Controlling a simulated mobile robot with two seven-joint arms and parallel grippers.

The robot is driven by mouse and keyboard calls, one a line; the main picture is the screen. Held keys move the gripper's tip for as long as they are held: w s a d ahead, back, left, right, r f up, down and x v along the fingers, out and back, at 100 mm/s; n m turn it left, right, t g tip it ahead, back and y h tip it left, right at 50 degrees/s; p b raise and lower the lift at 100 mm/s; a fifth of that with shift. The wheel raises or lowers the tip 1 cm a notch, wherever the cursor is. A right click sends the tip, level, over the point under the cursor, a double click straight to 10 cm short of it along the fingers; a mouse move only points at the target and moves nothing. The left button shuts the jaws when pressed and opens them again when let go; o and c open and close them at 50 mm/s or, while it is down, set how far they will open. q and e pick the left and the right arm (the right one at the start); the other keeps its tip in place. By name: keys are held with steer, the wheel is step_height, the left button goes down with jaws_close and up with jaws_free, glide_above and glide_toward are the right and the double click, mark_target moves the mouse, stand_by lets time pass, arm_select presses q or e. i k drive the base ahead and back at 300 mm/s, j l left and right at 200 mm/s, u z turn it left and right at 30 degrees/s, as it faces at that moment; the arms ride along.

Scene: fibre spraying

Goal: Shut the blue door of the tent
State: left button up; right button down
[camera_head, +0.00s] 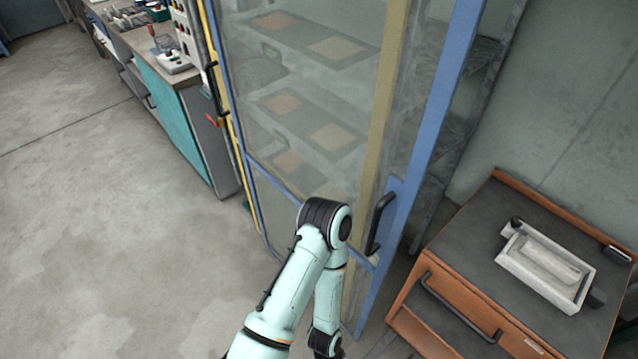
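The blue door (433,130) of the tent has a blue frame and a see-through panel. It stands upright in the middle of the head view, with a black handle (380,222) low on its right stile. A yellow upright (386,105) shows left of that stile. I cannot tell how far the door stands open. One of my arms rises from the bottom edge, and its elbow is in front of the door's lower part. Its forearm bends down towards the bottom edge, left of the handle. Neither gripper is in view.
Shelves with square panels (338,50) show through the door. An orange-and-grey cabinet (470,235) with a white tray (545,265) on top stands close on the right. A workbench (175,100) with tools is at the upper left. The floor (100,240) at left is clear.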

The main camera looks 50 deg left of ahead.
mark_target(467, 16)
steer(key=u, duration=1.95)
steer(key=j+u, duration=0.55)
steer(key=u, duration=0.15)
steer(key=i+u, duration=0.25)
steer(key=i, duration=0.2)
steer(key=j, duration=0.1)
